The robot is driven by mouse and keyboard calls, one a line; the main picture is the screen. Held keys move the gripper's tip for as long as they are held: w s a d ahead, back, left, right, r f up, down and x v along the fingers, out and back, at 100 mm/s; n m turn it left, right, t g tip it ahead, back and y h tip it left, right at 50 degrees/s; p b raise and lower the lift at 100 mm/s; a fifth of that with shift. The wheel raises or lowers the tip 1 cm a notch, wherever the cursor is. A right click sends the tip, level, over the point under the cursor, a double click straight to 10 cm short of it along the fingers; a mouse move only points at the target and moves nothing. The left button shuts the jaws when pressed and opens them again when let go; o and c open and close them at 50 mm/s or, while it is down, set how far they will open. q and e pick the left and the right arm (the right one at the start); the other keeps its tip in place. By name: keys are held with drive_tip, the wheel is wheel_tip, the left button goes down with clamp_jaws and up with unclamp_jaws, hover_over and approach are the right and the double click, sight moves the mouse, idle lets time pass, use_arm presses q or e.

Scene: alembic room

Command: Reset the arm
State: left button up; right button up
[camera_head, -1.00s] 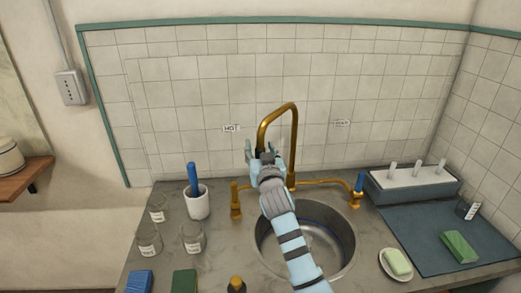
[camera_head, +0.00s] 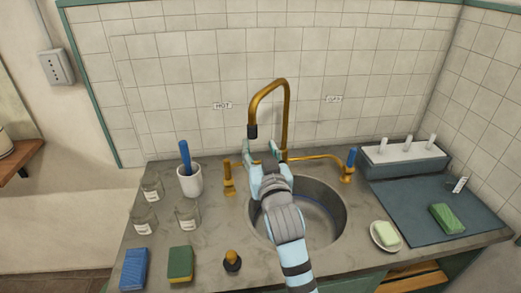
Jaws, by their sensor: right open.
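My right gripper (camera_head: 262,150) is open and empty. Its arm comes up from the bottom of the view, over the round metal sink (camera_head: 333,222), and covers part of the basin. The fingers point at the brass faucet (camera_head: 288,112) and lie just below its dark spout tip. I cannot tell whether they touch the faucet. My left gripper does not show.
Brass valves stand left (camera_head: 228,180) and right (camera_head: 348,168) of the faucet. A white cup (camera_head: 190,181) and several glass jars (camera_head: 187,213) stand at the left. Sponges (camera_head: 180,264) and a dark knob (camera_head: 232,261) are in front. A soap dish (camera_head: 386,240) and blue mat (camera_head: 413,208) lie right.

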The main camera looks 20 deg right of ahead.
drive_tip(key=s+f+n+g+y, duration=0.25)
drive_tip(key=s+f+g, duration=0.65)
drive_tip(key=s+f, duration=1.3)
drive_tip(key=s+f+n+g+y, duration=0.1)
drive_tip(key=s+f+g, duration=0.5)
drive_tip(key=s, duration=0.5)
wheel_tip(320, 180, down, 21)
drive_tip(key=s+d, duration=0.2)
drive_tip(key=s+f+g, duration=0.1)
drive_tip(key=s+f, duration=1.1)
drive_tip(key=s, duration=0.1)
drive_tip(key=shift+s+d, duration=0.15)
drive_tip(key=shift+s, duration=0.2)
drive_tip(key=shift+m, duration=0.25)
